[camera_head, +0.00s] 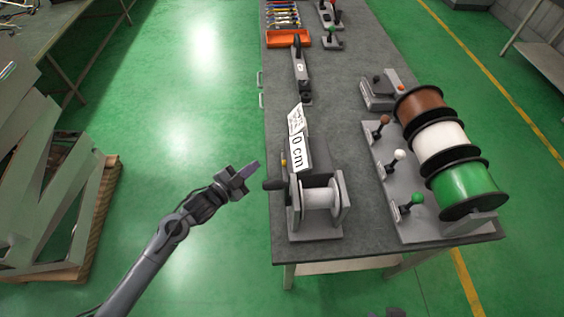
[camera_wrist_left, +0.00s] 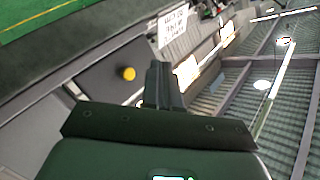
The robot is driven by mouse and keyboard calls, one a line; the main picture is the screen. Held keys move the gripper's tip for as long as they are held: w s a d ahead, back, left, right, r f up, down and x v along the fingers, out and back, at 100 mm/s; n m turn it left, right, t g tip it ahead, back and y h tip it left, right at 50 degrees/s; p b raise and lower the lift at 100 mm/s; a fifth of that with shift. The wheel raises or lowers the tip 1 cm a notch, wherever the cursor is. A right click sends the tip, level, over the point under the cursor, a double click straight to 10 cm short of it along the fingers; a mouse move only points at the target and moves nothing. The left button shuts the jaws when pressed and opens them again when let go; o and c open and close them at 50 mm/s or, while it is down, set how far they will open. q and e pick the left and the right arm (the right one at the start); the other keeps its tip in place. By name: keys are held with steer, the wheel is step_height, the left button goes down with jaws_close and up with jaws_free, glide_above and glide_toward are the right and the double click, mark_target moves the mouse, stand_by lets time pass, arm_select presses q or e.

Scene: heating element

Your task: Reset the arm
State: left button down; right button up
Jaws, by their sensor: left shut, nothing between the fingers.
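My left gripper (camera_head: 252,168) is in the head view, just left of the workbench (camera_head: 352,163), over the green floor. Its fingers are shut and empty, pointing up and to the right. It is apart from the winding device with a white spool (camera_head: 320,198) and a dark side handle (camera_head: 275,184). In the left wrist view the shut fingers (camera_wrist_left: 165,85) stand near a yellow knob (camera_wrist_left: 128,73) on a grey surface.
A "0 cm" sign (camera_head: 296,152) stands behind the spool. Brown, white and green wire reels (camera_head: 465,184) sit at the right, beside levers with coloured knobs (camera_head: 399,155). An orange bin (camera_head: 288,39) is at the far end. Open floor lies left of the bench.

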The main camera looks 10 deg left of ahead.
steer(key=shift+a, duration=0.15)
stand_by(0.4)
arm_select(q)
steer(key=s+a+f+n+g+y, duration=0.15)
steer(key=s+n+g, duration=0.25)
steer(key=s, duration=0.7)
steer(key=s+f+n+g+y, duration=0.2)
steer(key=s+n+g+y, duration=0.1)
steer(key=s, duration=0.7)
steer(key=s+a+f+n+g+y, duration=0.1)
steer(key=s+n+g+y, duration=0.25)
steer(key=s, duration=0.75)
step_height(320, 180, up, 33)
steer(key=p, duration=3.3)
steer(key=shift+w+r+h+p, duration=0.15)
steer(key=shift+h+p, duration=0.15)
steer(key=shift+p, duration=0.05)
arm_select(e)
step_height(320, 180, up, 34)
steer(key=shift+f, duration=0.15)
arm_select(q)
steer(key=shift+d+n, duration=0.1)
steer(key=shift+n, duration=0.15)
arm_select(e)
steer(key=shift+f, duration=0.1)
